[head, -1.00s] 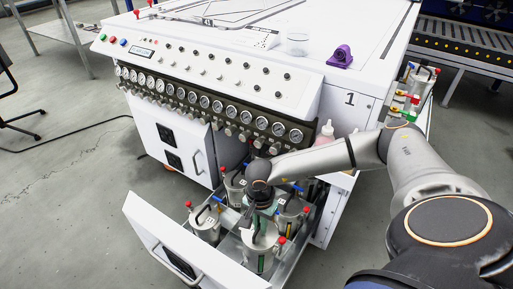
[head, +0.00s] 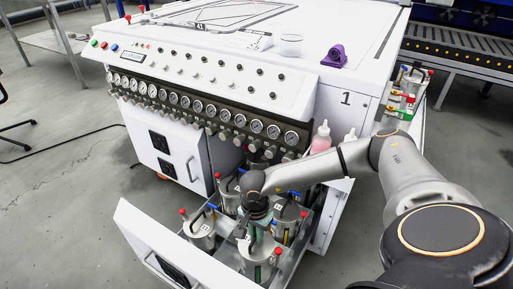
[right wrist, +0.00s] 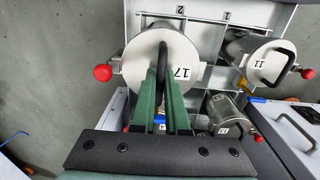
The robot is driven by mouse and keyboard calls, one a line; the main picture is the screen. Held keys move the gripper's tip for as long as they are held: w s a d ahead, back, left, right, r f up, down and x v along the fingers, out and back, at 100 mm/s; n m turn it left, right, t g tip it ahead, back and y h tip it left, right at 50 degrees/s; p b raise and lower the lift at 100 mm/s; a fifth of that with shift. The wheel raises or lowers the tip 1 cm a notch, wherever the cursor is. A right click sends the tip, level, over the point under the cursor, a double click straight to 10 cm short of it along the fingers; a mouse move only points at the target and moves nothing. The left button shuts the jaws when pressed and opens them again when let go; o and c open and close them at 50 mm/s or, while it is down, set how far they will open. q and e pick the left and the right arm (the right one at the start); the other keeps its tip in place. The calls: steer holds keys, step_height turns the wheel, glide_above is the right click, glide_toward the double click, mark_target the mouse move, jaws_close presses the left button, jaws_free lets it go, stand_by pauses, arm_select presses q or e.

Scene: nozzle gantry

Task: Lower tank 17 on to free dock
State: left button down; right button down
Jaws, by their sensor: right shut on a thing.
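Tank 17 (head: 257,265) is a silver cylinder at the front of the open drawer (head: 170,246). My left gripper is out of view.
Tank 11 (right wrist: 270,62) stands close to the right in the wrist view, with another tank (right wrist: 225,115) below it. More tanks (head: 200,228) crowd the drawer on the left. The gauge cabinet (head: 215,75) rises behind. Bare floor (head: 75,215) lies left of the drawer.

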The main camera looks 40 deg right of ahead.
mark_target(255, 244)
steer(key=shift+w+f, duration=0.1)
steer(key=shift+w, duration=0.15)
stand_by(0.4)
steer(key=shift+s, duration=0.1)
stand_by(0.3)
steer(key=shift+f+b, duration=0.95)
steer(key=shift+f, duration=0.4)
stand_by(0.4)
steer(key=shift+f+b, duration=0.8)
steer(key=shift+f, duration=0.35)
